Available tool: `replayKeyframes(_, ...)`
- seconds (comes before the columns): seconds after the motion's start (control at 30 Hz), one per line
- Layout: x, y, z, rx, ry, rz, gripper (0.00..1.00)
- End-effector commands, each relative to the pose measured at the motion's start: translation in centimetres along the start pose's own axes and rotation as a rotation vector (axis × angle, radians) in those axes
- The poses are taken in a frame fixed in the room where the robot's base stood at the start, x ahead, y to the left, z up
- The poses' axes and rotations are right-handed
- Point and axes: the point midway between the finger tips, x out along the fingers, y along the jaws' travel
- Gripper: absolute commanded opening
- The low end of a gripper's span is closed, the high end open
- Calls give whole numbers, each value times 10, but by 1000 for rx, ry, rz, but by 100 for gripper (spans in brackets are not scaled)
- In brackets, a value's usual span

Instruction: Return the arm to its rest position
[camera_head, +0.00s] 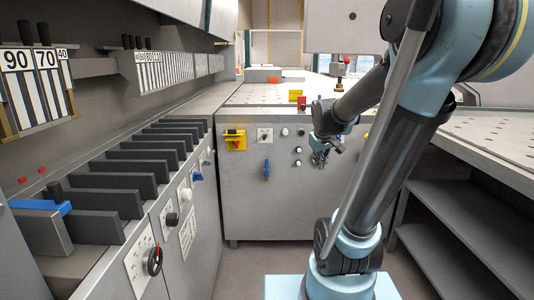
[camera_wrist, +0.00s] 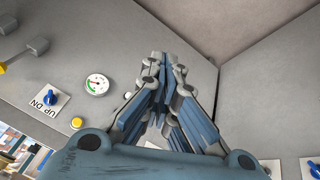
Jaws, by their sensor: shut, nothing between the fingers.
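My gripper (camera_head: 320,158) hangs in front of the grey cabinet (camera_head: 250,205) at the middle of the head view, at the end of my bent arm. In the wrist view my gripper (camera_wrist: 166,65) has its blue-grey fingers drawn together with nothing between them. Behind the fingers is a plain grey panel, and the gap to it is hard to judge. My arm hides part of the cabinet's right side in the head view.
A panel bender with several dark segments (camera_head: 135,170) runs along the left. The cabinet has a yellow-red switch (camera_head: 235,139) and a blue handle (camera_head: 266,169). A perforated table with shelves (camera_head: 440,255) stands at right. The wrist view shows a gauge (camera_wrist: 97,85) and an UP/DN switch (camera_wrist: 49,98).

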Motion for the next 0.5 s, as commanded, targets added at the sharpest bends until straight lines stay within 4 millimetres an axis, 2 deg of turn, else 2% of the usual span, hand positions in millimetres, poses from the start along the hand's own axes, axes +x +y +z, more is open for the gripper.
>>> replayKeyframes(0.1,-8,-16,36,53,-31,-24,0)
replayKeyframes(0.5,-19,-70,149,237,-145,-97,0)
